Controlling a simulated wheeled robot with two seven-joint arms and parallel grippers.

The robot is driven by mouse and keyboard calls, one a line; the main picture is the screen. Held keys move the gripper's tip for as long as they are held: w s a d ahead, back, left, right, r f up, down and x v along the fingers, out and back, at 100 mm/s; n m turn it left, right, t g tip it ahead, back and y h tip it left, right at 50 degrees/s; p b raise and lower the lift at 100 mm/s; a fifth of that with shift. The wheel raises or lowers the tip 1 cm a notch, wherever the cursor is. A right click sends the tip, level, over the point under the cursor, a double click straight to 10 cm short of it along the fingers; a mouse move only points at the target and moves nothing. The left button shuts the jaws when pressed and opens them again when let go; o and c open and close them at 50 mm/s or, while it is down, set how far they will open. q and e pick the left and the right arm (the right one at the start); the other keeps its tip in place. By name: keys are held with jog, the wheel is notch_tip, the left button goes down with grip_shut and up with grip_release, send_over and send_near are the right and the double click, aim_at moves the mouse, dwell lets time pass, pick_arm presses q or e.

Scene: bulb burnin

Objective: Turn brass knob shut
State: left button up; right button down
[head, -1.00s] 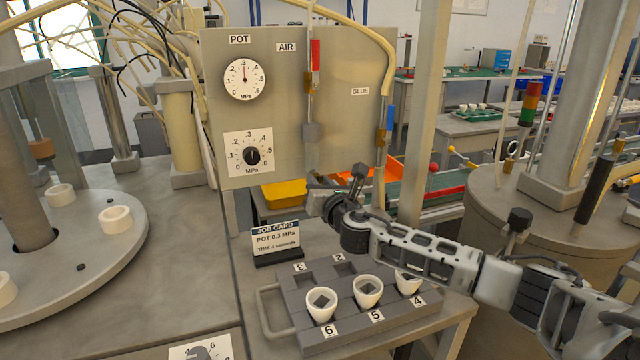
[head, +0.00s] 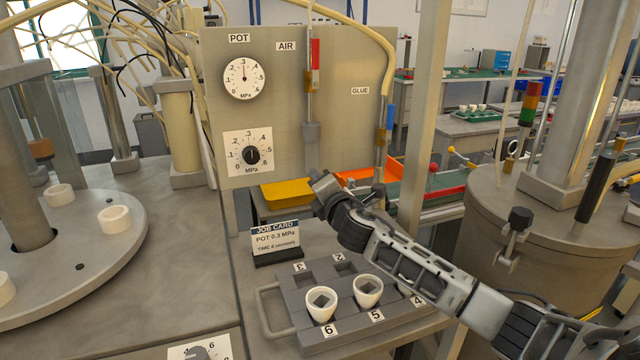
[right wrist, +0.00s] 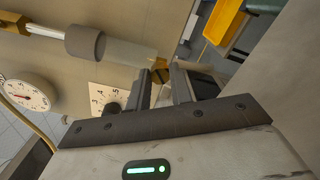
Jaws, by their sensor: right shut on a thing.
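My right gripper (head: 322,182) is at the lower part of the grey panel (head: 285,160), below the AIR line. In the right wrist view its two fingers (right wrist: 160,74) stand a small gap apart. They are shut on a small brass piece (right wrist: 160,64), which I take to be the brass knob, at the end of a clear tube below a grey collar (right wrist: 85,43). In the head view the gripper hides this piece, so I cannot tell how far it is turned. My left gripper is not in view.
The panel carries a POT gauge (head: 244,79) and a black dial (head: 251,155). A job card (head: 275,239) stands behind a grey tray (head: 290,310) with white cups. A yellow bin (head: 285,193) is behind the gripper. A round table (head: 100,270) is at left.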

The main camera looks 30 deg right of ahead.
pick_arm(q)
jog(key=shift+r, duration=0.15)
pick_arm(e)
jog(key=shift+m, duration=4.2)
jog(key=c, duration=1.3)
grip_release()
jog(key=shift+o, duration=0.2)
pick_arm(q)
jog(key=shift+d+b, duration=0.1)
jog(key=shift+b, duration=0.3)
pick_arm(e)
jog(key=v, duration=1.6)
